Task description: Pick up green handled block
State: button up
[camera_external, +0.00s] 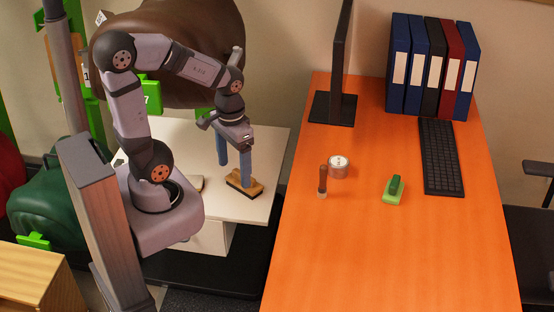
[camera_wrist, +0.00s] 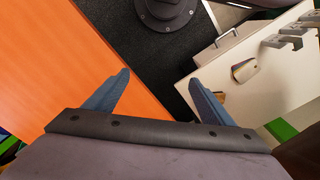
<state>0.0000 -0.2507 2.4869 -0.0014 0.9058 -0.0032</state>
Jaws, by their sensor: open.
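The green handled block (camera_external: 393,190) sits on the orange desk, left of the keyboard. It has a light green base and a darker green handle. It cannot be made out in the wrist view. My gripper (camera_external: 234,174) is well to its left, over the white table, with its blue fingers pointing down. In the wrist view my gripper (camera_wrist: 158,82) has its fingers spread wide, with nothing between them. In the external view one fingertip overlaps a brown block with a dark underside (camera_external: 244,187); I cannot tell whether they touch.
On the orange desk (camera_external: 390,260) stand a round tin (camera_external: 339,166), a dark-handled tool (camera_external: 323,182), a monitor (camera_external: 341,70), a keyboard (camera_external: 440,155) and several binders (camera_external: 432,75). The desk's front is clear. A pale block (camera_wrist: 245,70) lies on the white table (camera_external: 265,150).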

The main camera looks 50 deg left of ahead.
aim_at(395, 180)
jog(key=w+d+n+t+h+b, duration=0.2)
jog(key=w+d+n+h+b, duration=0.35)
jog(key=w, duration=0.85)
jog(key=w+d+n+t+h+b, duration=0.25)
jog(key=w+n+b, duration=0.35)
jog(key=w+n, duration=0.65)
jog(key=w+d+n+t+h+b, duration=0.35)
jog(key=w+n+b, duration=0.3)
jog(key=w, duration=0.95)
jog(key=shift+g, duration=0.4)
jog(key=f, duration=1)
jog(key=a+f, duration=0.1)
jog(key=f, duration=0.4)
jog(key=shift+f, duration=0.1)
jog(key=shift+p+x, duration=0.8)
jog(key=shift+x, duration=2.9)
jog(key=shift+w, duration=0.1)
jog(key=c, duration=1.2)
